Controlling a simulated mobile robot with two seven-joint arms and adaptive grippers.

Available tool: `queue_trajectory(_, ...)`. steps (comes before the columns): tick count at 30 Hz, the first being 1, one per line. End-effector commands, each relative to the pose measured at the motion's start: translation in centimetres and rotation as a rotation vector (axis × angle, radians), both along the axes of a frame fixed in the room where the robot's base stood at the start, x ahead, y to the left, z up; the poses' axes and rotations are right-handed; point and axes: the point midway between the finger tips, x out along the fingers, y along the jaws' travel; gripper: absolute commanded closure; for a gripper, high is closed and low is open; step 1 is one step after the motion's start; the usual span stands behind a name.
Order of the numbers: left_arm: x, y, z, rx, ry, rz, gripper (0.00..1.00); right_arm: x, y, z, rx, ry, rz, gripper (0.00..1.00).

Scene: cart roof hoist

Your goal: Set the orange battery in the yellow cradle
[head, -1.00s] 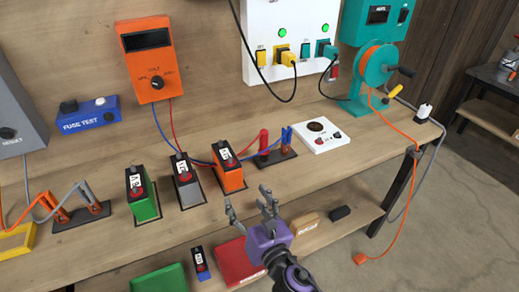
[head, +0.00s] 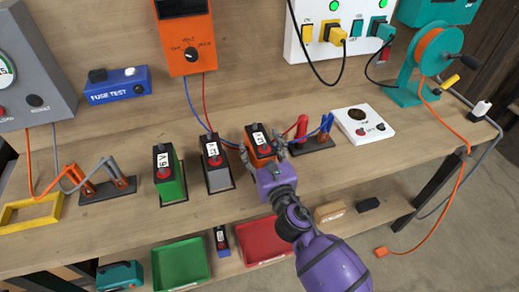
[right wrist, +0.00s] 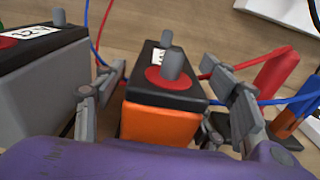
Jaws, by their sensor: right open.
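The orange battery (head: 259,146), with a black top, stands upright on the bench between the grey battery and the red and blue clips. My purple right gripper (head: 264,150) is open with a finger on either side of it. In the right wrist view the orange battery (right wrist: 160,110) sits between the spread fingers, with a red terminal ring and grey post on top. Contact with the fingers cannot be told. The yellow cradle (head: 32,213) is an empty frame at the bench's left front. My left gripper is not in view.
A grey battery (head: 217,165) and a green battery (head: 170,178) stand to the left. Clip stands (head: 107,187) and (head: 315,141) flank the row. A white panel (head: 364,126) lies at right. Green and red trays (head: 180,265) sit on the lower shelf.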

Motion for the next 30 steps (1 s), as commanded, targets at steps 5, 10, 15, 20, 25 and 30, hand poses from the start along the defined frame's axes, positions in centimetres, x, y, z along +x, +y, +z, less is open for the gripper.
queue_trajectory(5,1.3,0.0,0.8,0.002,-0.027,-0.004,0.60,0.7,0.3,0.1,0.000,-0.001,0.000,0.35)
queue_trajectory(10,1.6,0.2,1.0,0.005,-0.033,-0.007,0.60,0.7,0.2,0.1,0.001,-0.001,0.000,0.39)
queue_trajectory(15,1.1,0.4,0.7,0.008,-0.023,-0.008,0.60,0.7,0.2,0.1,0.001,-0.001,0.000,0.61)
queue_trajectory(20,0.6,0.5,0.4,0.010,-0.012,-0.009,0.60,0.7,0.2,0.1,0.001,-0.001,0.000,0.82)
queue_trajectory(25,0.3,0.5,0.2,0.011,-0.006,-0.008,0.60,0.7,0.2,0.1,0.001,0.000,0.000,1.00)
queue_trajectory(30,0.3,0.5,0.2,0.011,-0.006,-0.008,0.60,0.8,0.3,0.5,0.004,-0.008,0.003,1.00)
